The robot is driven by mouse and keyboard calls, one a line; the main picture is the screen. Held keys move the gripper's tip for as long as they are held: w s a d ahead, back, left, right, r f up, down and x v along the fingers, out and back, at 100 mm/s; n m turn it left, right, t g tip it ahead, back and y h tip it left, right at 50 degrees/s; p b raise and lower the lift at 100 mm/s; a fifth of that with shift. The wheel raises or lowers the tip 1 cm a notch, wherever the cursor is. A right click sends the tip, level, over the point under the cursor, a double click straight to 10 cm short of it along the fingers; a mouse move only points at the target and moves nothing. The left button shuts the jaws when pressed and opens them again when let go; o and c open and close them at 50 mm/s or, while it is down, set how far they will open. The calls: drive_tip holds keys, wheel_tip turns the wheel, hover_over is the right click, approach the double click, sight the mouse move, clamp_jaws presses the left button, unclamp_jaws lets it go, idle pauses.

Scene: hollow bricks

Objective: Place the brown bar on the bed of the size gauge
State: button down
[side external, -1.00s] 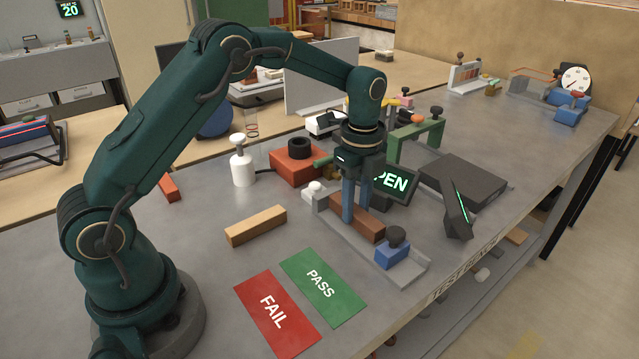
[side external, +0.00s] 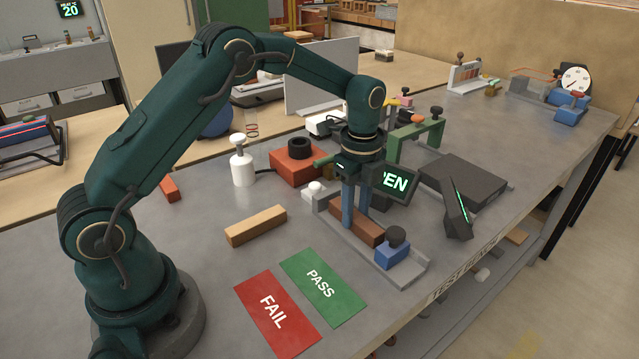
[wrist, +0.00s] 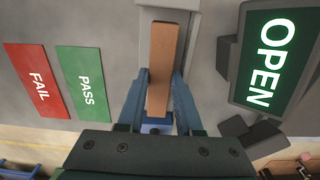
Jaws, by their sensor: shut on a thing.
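The brown bar (side external: 362,228) lies along the grey bed of the size gauge (side external: 413,275), between its end wall and the blue block with a dark knob (side external: 393,248). My gripper (side external: 355,225) points straight down with its blue fingers on both sides of the bar, shut on it. In the wrist view the bar (wrist: 163,62) runs lengthwise between the two fingers (wrist: 158,95), over the pale bed (wrist: 190,20). The bar looks level and at bed height; the fingers hide part of it, and I cannot tell whether its underside touches the bed.
A screen reading OPEN (side external: 393,182) stands close behind the gauge. A tan bar (side external: 256,226) lies to the left. The red FAIL mat (side external: 277,312) and green PASS mat (side external: 322,287) lie in front. A red box with a black knob (side external: 297,163) stands behind.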

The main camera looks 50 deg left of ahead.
drive_tip(key=shift+f, duration=0.2)
drive_tip(key=c, duration=0.5)
unclamp_jaws()
drive_tip(key=shift+w, duration=0.1)
